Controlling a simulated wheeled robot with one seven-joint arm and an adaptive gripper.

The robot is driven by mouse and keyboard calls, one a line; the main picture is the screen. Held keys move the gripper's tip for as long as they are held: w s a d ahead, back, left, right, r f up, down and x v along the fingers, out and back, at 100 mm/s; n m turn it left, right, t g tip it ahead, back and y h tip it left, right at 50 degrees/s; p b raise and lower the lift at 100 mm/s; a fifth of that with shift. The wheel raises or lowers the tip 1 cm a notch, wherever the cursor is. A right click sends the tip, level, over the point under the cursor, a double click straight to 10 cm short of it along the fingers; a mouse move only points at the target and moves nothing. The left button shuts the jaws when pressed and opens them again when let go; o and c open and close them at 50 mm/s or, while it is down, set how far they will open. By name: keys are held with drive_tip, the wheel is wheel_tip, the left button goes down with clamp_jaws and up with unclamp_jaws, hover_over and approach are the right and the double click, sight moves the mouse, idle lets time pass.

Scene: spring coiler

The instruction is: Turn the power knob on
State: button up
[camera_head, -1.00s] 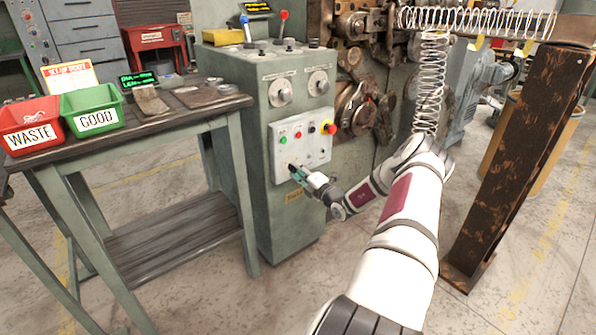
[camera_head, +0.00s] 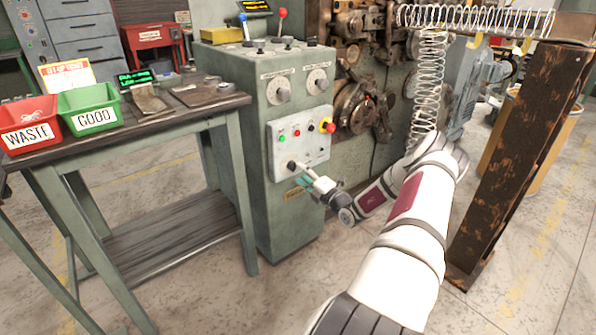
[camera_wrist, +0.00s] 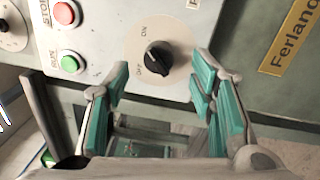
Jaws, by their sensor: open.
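The black power knob (camera_wrist: 158,58) sits on a round beige plate with ON and OFF labels in the wrist view. I cannot tell for sure which label its pointer faces. In the head view the knob (camera_head: 291,165) is at the lower left of the white control panel (camera_head: 311,146). My gripper (camera_wrist: 160,78) is open and empty, with a teal-padded finger to either side of the knob's line and clear space between. In the head view my gripper (camera_head: 305,180) is just right of and below the knob, apart from it.
A green button (camera_wrist: 70,62) and a red button (camera_wrist: 65,13) are near the knob. A red emergency button (camera_head: 328,126) is at the panel's upper right. A workbench with a WASTE bin (camera_head: 28,134) and a GOOD bin (camera_head: 93,116) stands left. A rusty post (camera_head: 520,150) stands right.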

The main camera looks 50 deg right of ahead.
drive_tip(key=v, duration=0.8)
idle(0.4)
